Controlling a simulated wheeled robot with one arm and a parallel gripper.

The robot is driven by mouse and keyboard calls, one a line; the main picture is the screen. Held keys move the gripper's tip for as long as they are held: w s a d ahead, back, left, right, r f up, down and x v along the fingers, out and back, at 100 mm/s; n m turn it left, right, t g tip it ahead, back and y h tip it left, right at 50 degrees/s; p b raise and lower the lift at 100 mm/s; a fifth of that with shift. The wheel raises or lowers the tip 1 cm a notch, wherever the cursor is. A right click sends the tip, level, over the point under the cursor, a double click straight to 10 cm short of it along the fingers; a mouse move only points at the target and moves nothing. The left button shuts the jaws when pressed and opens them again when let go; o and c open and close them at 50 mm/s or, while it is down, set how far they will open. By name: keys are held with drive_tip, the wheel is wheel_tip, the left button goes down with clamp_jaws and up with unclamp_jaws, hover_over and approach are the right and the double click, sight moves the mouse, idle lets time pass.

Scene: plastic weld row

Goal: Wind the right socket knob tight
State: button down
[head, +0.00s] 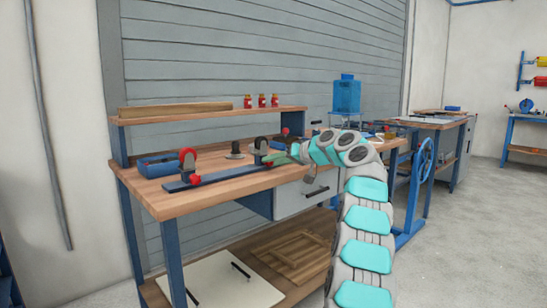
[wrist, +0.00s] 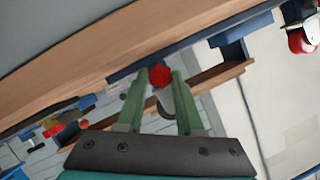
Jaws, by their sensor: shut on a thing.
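A dark blue rail (head: 222,174) lies along the front of the wooden bench and carries two upright sockets. The left socket (head: 187,158) has a red knob (head: 195,179) facing the front. The right socket (head: 261,146) stands at the rail's other end, its front partly hidden by my gripper (head: 283,159). In the wrist view, my gripper's green fingers (wrist: 157,82) are shut on the right socket knob (wrist: 160,75), a red lobed knob seen at the fingertips. How tight the knob is cannot be seen.
A blue tray (head: 160,164) sits at the bench's left end. A shelf (head: 200,116) behind holds several small red bottles. A drawer unit (head: 305,192) hangs under the bench near my arm. A blue stand with a handwheel (head: 425,160) is to the right.

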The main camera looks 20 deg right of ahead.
idle(0.3)
drive_tip(key=c, duration=0.6)
unclamp_jaws()
drive_tip(key=shift+o, duration=0.2)
drive_tip(key=shift+d, duration=0.1)
drive_tip(key=v, duration=0.7)
drive_tip(key=shift+s+d+r+b, duration=0.2)
drive_tip(key=shift+s+b, duration=0.1)
drive_tip(key=shift+b, duration=0.1)
